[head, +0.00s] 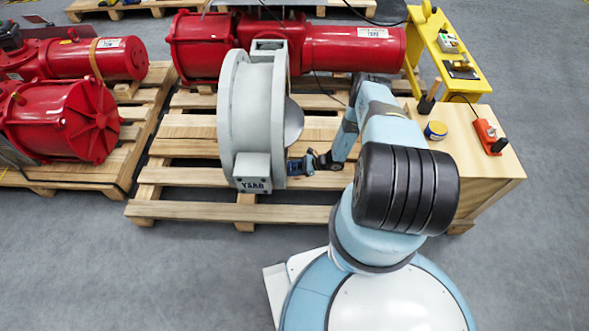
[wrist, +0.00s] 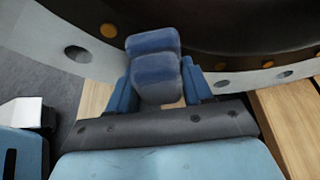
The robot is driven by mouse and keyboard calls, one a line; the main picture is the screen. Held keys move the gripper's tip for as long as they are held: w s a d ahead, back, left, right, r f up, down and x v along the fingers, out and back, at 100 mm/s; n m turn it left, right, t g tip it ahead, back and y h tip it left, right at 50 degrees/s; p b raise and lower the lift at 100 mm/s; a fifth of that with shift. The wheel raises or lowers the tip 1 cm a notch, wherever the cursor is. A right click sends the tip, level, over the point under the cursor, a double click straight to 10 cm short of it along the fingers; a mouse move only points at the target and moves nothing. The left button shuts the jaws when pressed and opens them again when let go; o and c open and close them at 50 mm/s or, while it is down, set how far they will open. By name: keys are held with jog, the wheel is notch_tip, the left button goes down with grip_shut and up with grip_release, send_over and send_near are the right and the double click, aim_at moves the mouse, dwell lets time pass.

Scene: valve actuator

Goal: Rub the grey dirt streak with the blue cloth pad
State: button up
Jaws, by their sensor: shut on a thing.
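My gripper (head: 306,163) is shut on the blue cloth pad (wrist: 153,66), a blue block with a greyish-blue lower part held between the two blue fingers. In the head view the gripper is at the lower right side of the large grey valve actuator (head: 247,112), which stands on a pallet. In the wrist view the pad overlaps the actuator's pale flange rim (wrist: 82,54) and dark inner face (wrist: 210,30). I cannot tell whether the pad touches it. I cannot make out the grey dirt streak in either view.
The wooden pallet (head: 185,210) lies under the actuator. A red cylinder (head: 350,48) lies behind it. More red actuators (head: 62,118) are on the left pallet. A wooden box (head: 480,165) at the right carries a tin (head: 436,130) and a red device (head: 488,133).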

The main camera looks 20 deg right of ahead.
jog(key=shift+s+a+r, duration=0.25)
jog(key=shift+s+r, duration=0.4)
jog(key=shift+r, duration=0.1)
jog(key=shift+s+a+r, duration=0.4)
jog(key=shift+s+r, duration=0.1)
jog(key=shift+r, duration=0.1)
jog(key=s+d, duration=0.2)
jog(key=d, duration=0.4)
jog(key=d, duration=0.2)
jog(key=shift+s+d, duration=0.4)
dwell(0.4)
